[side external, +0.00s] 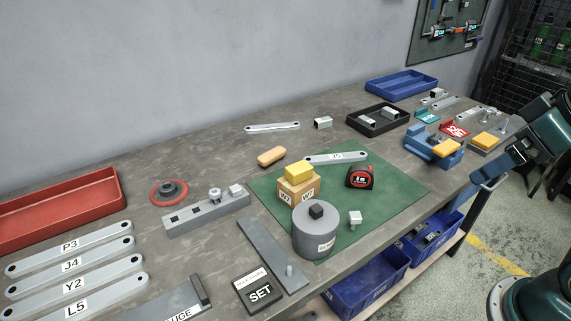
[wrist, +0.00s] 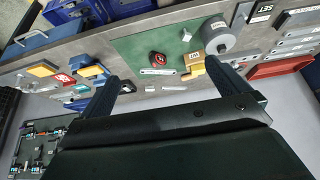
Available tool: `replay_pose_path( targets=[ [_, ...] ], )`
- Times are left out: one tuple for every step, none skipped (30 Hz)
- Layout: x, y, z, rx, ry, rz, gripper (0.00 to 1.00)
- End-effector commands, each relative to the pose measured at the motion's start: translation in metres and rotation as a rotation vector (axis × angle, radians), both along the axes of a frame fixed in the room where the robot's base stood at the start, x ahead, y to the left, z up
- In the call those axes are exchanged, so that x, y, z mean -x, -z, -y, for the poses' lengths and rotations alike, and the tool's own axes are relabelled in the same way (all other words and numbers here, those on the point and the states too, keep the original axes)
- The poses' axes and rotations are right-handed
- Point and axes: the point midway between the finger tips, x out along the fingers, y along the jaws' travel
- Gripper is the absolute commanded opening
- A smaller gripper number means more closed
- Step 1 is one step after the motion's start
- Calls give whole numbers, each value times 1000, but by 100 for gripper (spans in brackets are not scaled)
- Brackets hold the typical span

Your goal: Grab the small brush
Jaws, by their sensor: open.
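A small tan, rounded block (side external: 271,157), which looks like the small brush, lies on the grey bench just off the far left edge of the green mat in the side view. Bristles cannot be made out. My gripper (wrist: 161,70) shows in the wrist view with its two dark fingers wide apart and nothing between them close by. It is high and away from the bench top. In the side view my arm is at the right edge, far from the tan block, and the fingertips are not clear there.
On the green mat (side external: 398,190) stand a grey cylinder (side external: 315,238), a box (side external: 298,190) with a yellow block on top and a tape measure (side external: 361,176). A red disc (side external: 169,191) and a fixture bar (side external: 205,211) lie left of the tan block.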

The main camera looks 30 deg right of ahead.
Motion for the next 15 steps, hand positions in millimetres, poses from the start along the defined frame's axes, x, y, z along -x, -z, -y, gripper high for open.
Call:
replay_pose_path(
  targets=[
    [0, 0, 0, 0, 0, 0, 100],
    [0, 0, 0, 0, 0, 0, 100],
    [0, 0, 0, 0, 0, 0, 100],
    [0, 0, 0, 0, 0, 0, 100],
    [0, 0, 0, 0, 0, 0, 100],
    [0, 0, 0, 0, 0, 0, 100],
    [0, 0, 0, 0, 0, 0, 100],
    [0, 0, 0, 0, 0, 0, 100],
    [-1, 0, 0, 0, 0, 0, 100],
    [-1, -1, 0, 0, -1, 0, 100],
    [-2, -1, 0, 0, -1, 0, 100],
    [-4, -2, 0, 0, -2, -1, 100],
    [-6, -3, 0, 1, -3, -1, 100],
    [-8, -5, -1, 0, -4, -3, 100],
    [-11, -6, -1, 1, -5, -4, 100]
  ],
)
